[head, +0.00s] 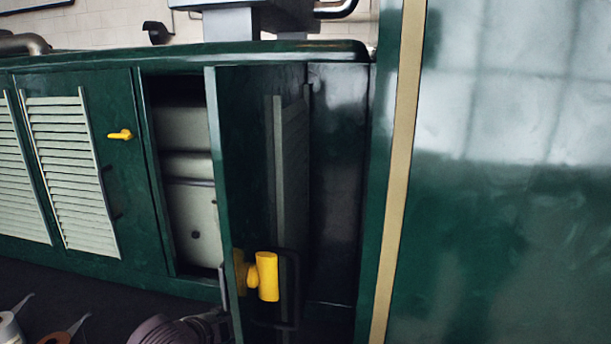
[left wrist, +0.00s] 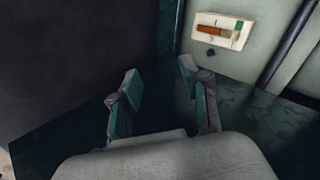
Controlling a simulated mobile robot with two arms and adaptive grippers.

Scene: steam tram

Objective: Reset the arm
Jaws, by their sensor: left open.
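My left gripper (head: 212,322) is low in the head view, at the bottom edge just left of the open green door (head: 255,180); part of it is cut off by the frame. In the left wrist view my left gripper (left wrist: 158,92) shows two fingers spread apart with nothing between them. Past the fingers are dark green surfaces and a pale panel with a small white plate (left wrist: 222,30) bearing orange and green marks. My right gripper is in neither view.
The door has a yellow handle (head: 266,276) and stands open beside a compartment with grey machinery (head: 188,190). A louvred door (head: 70,165) with a yellow latch (head: 121,134) is at left. A large green panel (head: 510,200) with a tan edge strip fills the right.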

